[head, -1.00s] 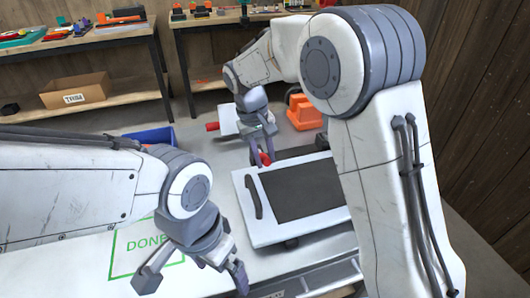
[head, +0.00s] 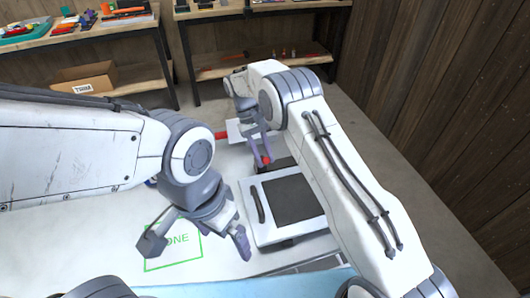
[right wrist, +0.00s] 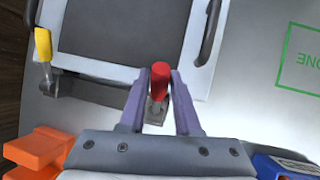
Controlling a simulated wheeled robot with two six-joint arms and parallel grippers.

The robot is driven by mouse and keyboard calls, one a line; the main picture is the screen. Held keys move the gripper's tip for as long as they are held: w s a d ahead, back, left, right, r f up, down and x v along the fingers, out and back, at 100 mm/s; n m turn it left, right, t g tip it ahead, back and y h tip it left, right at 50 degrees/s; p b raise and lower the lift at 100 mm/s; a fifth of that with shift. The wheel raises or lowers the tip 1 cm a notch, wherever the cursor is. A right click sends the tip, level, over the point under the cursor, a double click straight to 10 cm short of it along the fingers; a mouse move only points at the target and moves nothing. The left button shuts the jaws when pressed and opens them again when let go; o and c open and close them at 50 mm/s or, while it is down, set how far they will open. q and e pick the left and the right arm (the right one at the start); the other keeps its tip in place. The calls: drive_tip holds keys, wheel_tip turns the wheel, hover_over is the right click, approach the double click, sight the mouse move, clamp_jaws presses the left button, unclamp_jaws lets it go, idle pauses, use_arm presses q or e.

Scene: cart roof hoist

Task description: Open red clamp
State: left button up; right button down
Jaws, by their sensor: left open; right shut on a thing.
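The red clamp (right wrist: 160,76) shows its red handle between the fingers of my right gripper (right wrist: 160,88) in the right wrist view, its metal base at the edge of a framed panel. In the head view the red handle (head: 266,160) is at the tips of my right gripper (head: 261,157), beside the panel (head: 262,228). My right gripper is shut on the handle. My left gripper (head: 197,243) is open and empty, above the table near the green DONE square (head: 160,264).
A yellow-handled clamp (right wrist: 43,46) sits at another corner of the panel. An orange object (right wrist: 38,150) and a blue object (right wrist: 285,165) lie near my right gripper. Another red piece (head: 221,135) shows left of my right gripper. Shelves stand behind the table.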

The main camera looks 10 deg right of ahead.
drive_tip(key=shift+w+r+g, duration=0.15)
drive_tip(key=shift+w+g, duration=0.15)
drive_tip(key=shift+w, duration=0.05)
drive_tip(key=shift+w+a+r+g+p, duration=0.1)
drive_tip(key=shift+w+r+g+p, duration=0.05)
drive_tip(key=shift+g+p, duration=0.15)
idle(0.4)
drive_tip(key=c, duration=0.6)
unclamp_jaws()
